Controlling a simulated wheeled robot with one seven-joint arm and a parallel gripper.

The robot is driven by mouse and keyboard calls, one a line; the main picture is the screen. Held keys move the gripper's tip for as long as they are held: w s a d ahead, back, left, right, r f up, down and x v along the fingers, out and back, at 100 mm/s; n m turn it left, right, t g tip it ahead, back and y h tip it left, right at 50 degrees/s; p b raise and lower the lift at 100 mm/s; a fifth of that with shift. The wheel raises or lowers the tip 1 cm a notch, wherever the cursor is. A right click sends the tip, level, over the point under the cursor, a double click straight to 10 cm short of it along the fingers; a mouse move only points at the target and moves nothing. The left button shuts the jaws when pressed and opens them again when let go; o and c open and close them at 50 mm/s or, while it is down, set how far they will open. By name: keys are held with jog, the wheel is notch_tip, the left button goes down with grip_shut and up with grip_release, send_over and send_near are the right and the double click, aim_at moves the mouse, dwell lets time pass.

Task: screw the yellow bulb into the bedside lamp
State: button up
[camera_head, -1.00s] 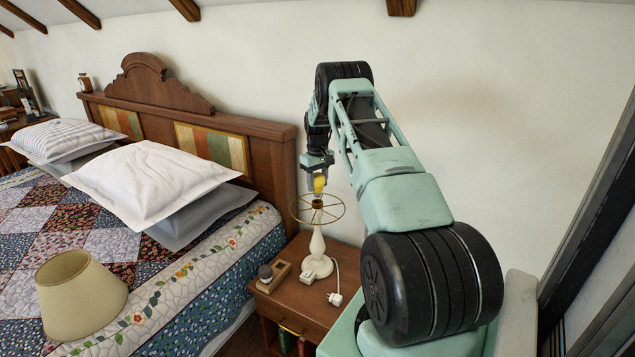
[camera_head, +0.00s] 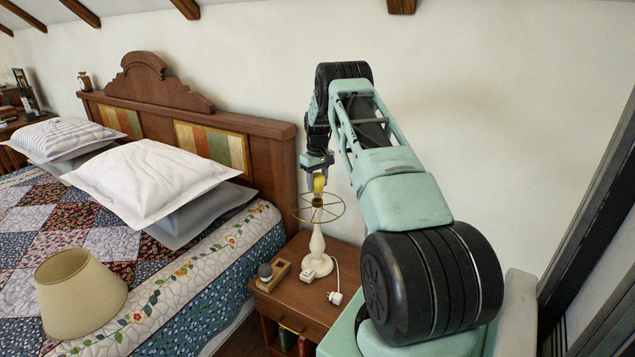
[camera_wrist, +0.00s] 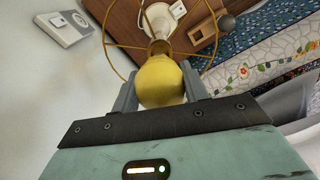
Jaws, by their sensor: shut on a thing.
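My gripper (camera_head: 318,180) points down over the bedside lamp and is shut on the yellow bulb. In the wrist view the socket (camera_wrist: 160,46) lies right behind the bulb's base. I cannot tell how far the base is in the socket.
A beige lampshade (camera_head: 80,293) stands on the quilted bed at the left. A wooden block with a grey bulb-like piece (camera_head: 266,272) and a white plug (camera_head: 334,297) lie on the nightstand. The wall is close behind the lamp.

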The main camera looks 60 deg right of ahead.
jog(key=shift+f+b, duration=0.95)
jog(key=shift+f, duration=0.5)
dwell(4.0)
jog(key=o, duration=0.7)
grip_shut()
jog(key=m, duration=0.4)
jog(key=shift+m, duration=0.4)
jog(key=m, duration=0.4)
jog(key=shift+m, duration=0.4)
